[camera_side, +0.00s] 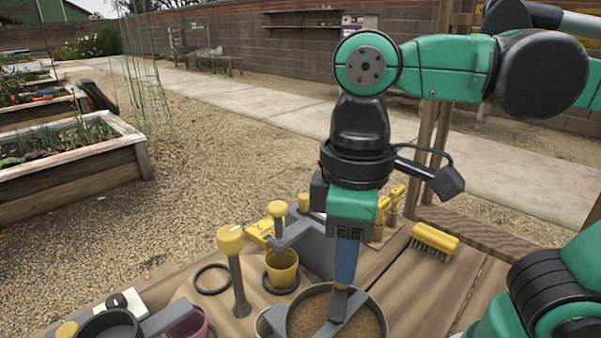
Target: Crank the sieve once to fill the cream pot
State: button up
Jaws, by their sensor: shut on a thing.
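The sieve (380,304) is a round grey bowl of brown soil at the bottom centre, cut by the lower frame edge. A grey crank bar (337,307) lies across its top. My gripper (345,283) points straight down over the sieve, its blue fingers shut at the crank's handle, which they mostly hide. The cream pot (264,324) seems to be the pale pot at the sieve's left side; only a part of its rim and wall shows. Its contents cannot be seen.
A yellow pot (281,272) stands under a grey dispenser with a yellow knob (278,208). A tall yellow-topped lever (231,240) rises left of the sieve. A purple pot (190,327) and another grey bowl (108,326) are at lower left. A yellow brush (434,239) lies right.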

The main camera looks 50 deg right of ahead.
jog(key=shift+s+d, duration=0.1)
jog(key=shift+s, duration=0.25)
jog(key=shift+s+d, duration=0.1)
jog(key=shift+s, duration=0.45)
jog(key=shift+o, duration=0.3)
jog(key=shift+s, duration=0.1)
jog(key=shift+o, duration=0.4)
jog(key=shift+s, duration=0.55)
jog(key=shift+c, duration=0.7)
jog(key=shift+s, duration=0.1)
